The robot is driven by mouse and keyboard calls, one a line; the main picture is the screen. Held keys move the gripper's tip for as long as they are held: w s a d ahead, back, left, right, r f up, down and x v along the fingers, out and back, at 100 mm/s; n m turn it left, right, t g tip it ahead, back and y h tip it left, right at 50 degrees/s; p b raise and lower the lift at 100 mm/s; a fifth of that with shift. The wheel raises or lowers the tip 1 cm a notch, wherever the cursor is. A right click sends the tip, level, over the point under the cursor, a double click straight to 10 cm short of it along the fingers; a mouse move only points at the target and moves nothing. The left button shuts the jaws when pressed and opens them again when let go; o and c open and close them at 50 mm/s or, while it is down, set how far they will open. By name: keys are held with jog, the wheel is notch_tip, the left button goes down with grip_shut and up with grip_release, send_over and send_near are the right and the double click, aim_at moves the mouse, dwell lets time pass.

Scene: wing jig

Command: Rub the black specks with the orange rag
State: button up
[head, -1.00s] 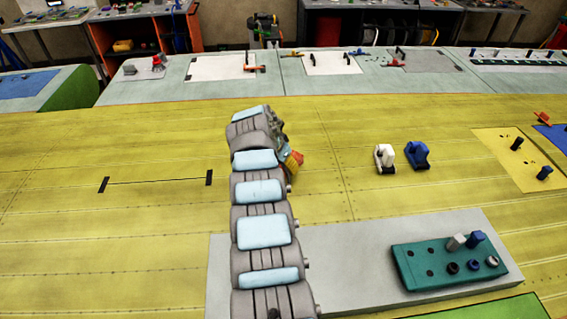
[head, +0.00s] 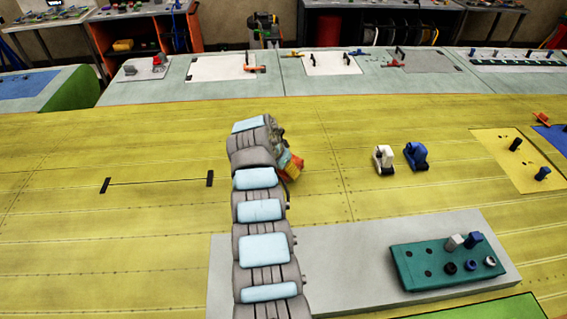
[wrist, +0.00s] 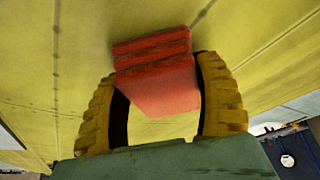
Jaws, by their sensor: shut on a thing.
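The orange rag (wrist: 158,75) is a folded red-orange block between the two yellow fingers of my gripper (wrist: 165,95) in the wrist view. My gripper is shut on it, and the rag's far end points out over the yellow wing skin. In the head view, my gripper (head: 291,165) shows as a small orange and yellow patch right of my arm, low over the skin. My arm hides part of it. I cannot tell whether the rag touches the skin. I cannot make out the black specks for certain; only small rivet-like dots show on the skin.
White (head: 383,159) and blue (head: 416,156) clamp-like parts stand on the yellow skin (head: 330,200) to the right. A teal block (head: 420,283) with pegs lies on a grey plate (head: 350,240) in front. A thin black line between two black marks (head: 160,182) lies left.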

jog(key=shift+s+d+p, duration=0.2)
jog(key=shift+s+p, duration=0.8)
jog(key=shift+s, duration=0.45)
jog(key=shift+r, duration=2.95)
jog(key=shift+r+b, duration=0.4)
jog(key=shift+r, duration=1.1)
jog(key=shift+w, duration=0.1)
